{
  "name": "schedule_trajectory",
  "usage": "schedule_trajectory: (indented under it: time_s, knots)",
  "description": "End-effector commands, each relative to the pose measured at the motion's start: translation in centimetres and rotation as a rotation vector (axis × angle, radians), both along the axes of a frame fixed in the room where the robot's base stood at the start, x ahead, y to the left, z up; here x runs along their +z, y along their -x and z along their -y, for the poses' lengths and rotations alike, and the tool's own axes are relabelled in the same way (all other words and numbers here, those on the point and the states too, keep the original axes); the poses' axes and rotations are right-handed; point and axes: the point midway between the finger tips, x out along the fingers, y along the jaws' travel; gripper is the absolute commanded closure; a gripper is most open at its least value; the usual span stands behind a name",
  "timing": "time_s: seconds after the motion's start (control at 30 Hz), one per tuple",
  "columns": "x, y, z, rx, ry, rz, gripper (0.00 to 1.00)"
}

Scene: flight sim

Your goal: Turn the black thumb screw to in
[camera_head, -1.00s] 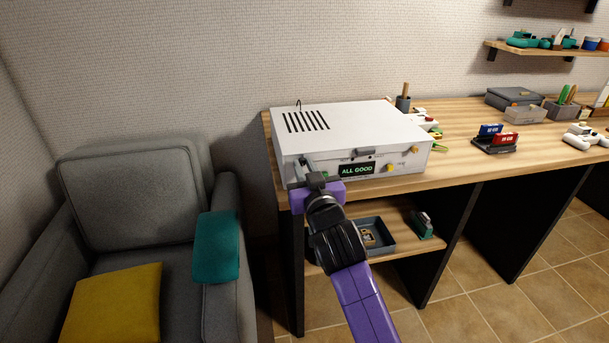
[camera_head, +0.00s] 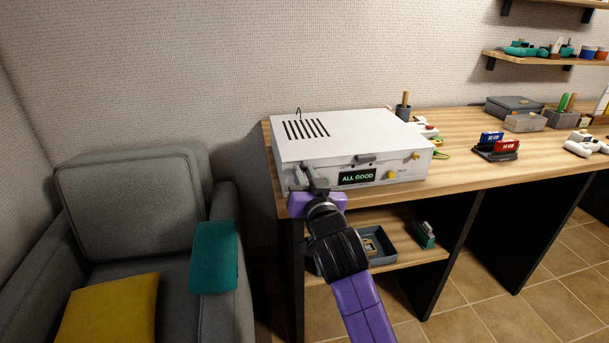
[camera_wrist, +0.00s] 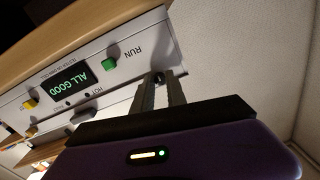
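A white box device (camera_head: 350,135) stands at the left end of the desk, with a lit "ALL GOOD" display (camera_head: 358,177) on its front. My gripper (camera_head: 306,175) is at the left part of that front. In the wrist view, a small dark round part, seemingly the black thumb screw (camera_wrist: 158,77), shows at the tips of my gripper (camera_wrist: 160,82). The two fingers stand on either side of it, with a narrow gap between them. I cannot tell whether they press on it. A green button (camera_wrist: 109,63) beside the word RUN is near the fingertips.
The front also carries yellow knobs (camera_head: 391,174) and a dark grey latch-like part (camera_head: 365,158). A grey armchair (camera_head: 130,220) stands to the left. A tray (camera_head: 372,246) lies on the shelf below the desk (camera_head: 460,165). Red and blue blocks (camera_head: 497,144) sit to the right.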

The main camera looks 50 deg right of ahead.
Motion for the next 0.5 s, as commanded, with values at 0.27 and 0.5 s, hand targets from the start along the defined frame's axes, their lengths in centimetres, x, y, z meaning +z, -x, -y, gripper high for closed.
schedule_trajectory:
  time_s: [0.27,0.5]
  knots:
    - [-0.13,0.0,0.01,-0.001,0.0,-0.002,0.61]
    - [-0.12,0.5,-0.35,0.0,0.0,-0.002,0.61]
